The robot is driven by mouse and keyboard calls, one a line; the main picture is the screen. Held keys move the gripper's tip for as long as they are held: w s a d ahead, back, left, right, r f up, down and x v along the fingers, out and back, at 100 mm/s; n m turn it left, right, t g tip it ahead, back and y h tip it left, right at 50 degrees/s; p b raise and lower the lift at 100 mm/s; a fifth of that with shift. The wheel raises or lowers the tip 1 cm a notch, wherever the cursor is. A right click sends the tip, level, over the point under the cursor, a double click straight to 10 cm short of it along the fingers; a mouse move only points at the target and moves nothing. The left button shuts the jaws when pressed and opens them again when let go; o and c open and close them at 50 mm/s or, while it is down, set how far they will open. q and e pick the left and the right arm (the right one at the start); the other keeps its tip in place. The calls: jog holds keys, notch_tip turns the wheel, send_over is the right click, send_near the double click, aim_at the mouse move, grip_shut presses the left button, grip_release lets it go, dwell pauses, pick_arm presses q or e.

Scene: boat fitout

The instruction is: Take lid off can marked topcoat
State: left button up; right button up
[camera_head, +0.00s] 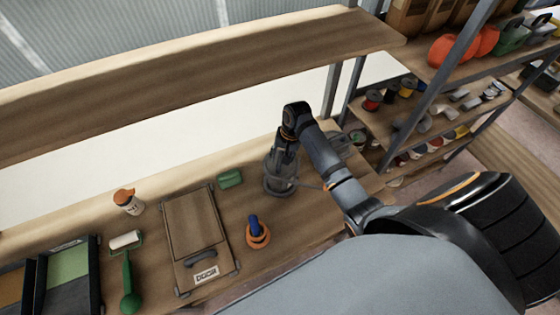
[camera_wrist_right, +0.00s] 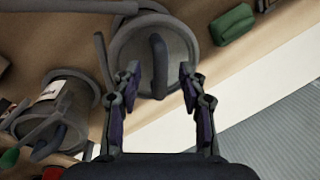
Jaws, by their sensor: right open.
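A grey can (camera_head: 279,187) stands on the workbench under my right gripper (camera_head: 284,158). In the right wrist view its round lid (camera_wrist_right: 135,50) is on, with a dark upright grip bar (camera_wrist_right: 158,66) across it. My right gripper (camera_wrist_right: 159,82) is open, with one finger on each side of the bar and a gap to both. A second grey can (camera_wrist_right: 78,100) with a pale label stands beside it; in the head view it is partly behind my arm (camera_head: 342,143). I cannot read the label, so I cannot tell which can is marked topcoat. My left gripper is out of view.
On the bench lie a green block (camera_head: 230,178), an orange and blue tool (camera_head: 257,233), a wooden case (camera_head: 194,222), a white and orange bottle (camera_head: 129,201) and a roller (camera_head: 126,241). An overhead shelf (camera_head: 190,75) runs behind; a rack (camera_head: 455,70) stands right.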

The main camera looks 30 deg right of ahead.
jog(key=shift+a+f, duration=0.15)
jog(key=shift+f, duration=0.5)
jog(key=shift+w, duration=0.1)
grip_shut()
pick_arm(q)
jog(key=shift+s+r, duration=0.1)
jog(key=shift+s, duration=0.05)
pick_arm(e)
jog(key=shift+r+b, duration=0.45)
jog(key=shift+b, duration=0.05)
jog(key=shift+w+r+b, duration=0.1)
jog(key=shift+r+b, duration=0.45)
jog(key=shift+r, duration=0.1)
pick_arm(q)
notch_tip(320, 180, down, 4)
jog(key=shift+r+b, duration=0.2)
jog(key=shift+b, duration=0.55)
pick_arm(e)
jog(key=s+d+r, duration=0.1)
jog(key=s+r, duration=0.9)
jog(key=s, duration=0.4)
jog(key=shift+d+r, duration=0.3)
jog(key=shift+r, duration=0.1)
